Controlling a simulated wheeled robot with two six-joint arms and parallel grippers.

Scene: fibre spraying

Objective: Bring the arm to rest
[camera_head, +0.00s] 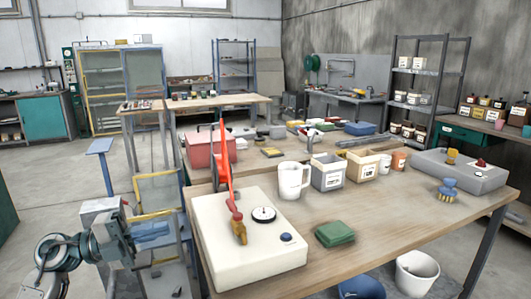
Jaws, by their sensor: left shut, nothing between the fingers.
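My left arm comes in at the lower left corner, and its gripper (118,242) is low, to the left of the wooden table (375,240). It is shut and holds nothing. It is apart from the white box-shaped device (245,268) on the table's near left corner. That device carries a tall red-orange upright part (222,160), a brass-coloured piece (239,230), a round black dial (264,214) and a blue knob (286,237). My right gripper is not in view.
A white mug (293,181), a grey labelled bin (327,172), a folded green cloth (335,233) and a blue-topped brush (447,189) stand on the table. A yellow-edged frame (158,192) stands close behind my left gripper. A white bucket (416,272) is below the table's front edge.

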